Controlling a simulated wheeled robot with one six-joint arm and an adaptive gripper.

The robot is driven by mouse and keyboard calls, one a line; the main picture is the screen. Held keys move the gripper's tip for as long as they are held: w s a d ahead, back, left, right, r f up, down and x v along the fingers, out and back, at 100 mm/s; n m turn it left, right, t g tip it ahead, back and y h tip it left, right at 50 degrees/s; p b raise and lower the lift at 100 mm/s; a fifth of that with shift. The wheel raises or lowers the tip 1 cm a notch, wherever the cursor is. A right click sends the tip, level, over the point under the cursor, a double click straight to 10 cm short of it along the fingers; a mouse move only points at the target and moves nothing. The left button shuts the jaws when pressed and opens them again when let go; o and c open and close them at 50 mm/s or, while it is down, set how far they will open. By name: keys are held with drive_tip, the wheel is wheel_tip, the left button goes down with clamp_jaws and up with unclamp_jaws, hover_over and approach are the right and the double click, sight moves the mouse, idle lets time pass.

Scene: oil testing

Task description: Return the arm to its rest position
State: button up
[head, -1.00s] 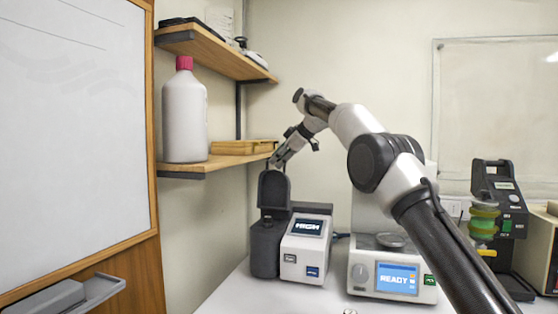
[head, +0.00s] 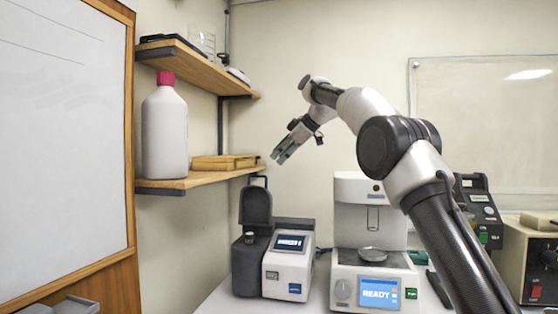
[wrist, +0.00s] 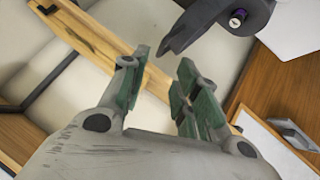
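My arm reaches from the lower right of the head view up to a bent elbow, then down to the left. My gripper (head: 278,158) hangs in the air above the dark open-lidded device, apart from it and in front of the wall. In the wrist view the gripper (wrist: 160,65) shows two green-padded fingers with a gap between them and nothing held. The dark device (head: 252,265) has its lid raised, and a small light-topped item (head: 249,238) sits in its top. The dark device also shows in the wrist view (wrist: 215,25), beyond the fingertips.
A shelf (head: 165,182) with a red-capped white bottle (head: 164,130) and wooden tray (head: 222,162) is left of the gripper. A white analyzer (head: 288,270) and a READY instrument (head: 372,235) stand below. A whiteboard (head: 65,130) is far left; the air above the instruments is mostly clear.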

drive_tip(key=s+d+f+m+h, duration=0.25)
drive_tip(key=s+d+m, duration=0.25)
drive_tip(key=s+d, duration=0.6)
drive_tip(key=s+d+f+m+h, duration=0.3)
drive_tip(key=s+d, duration=0.4)
drive_tip(key=s, duration=0.8)
drive_tip(key=s+d+f+m+g+h, duration=0.1)
drive_tip(key=s+d+f+m, duration=0.3)
drive_tip(key=s+f, duration=0.6)
drive_tip(key=s+d+f+m+g+h, duration=0.1)
drive_tip(key=s+d+f+m, duration=0.3)
drive_tip(key=s+f, duration=0.5)
drive_tip(key=s+d, duration=0.1)
drive_tip(key=s, duration=0.6)
drive_tip(key=shift+s+d+f, duration=0.25)
drive_tip(key=shift+d+f, duration=0.15)
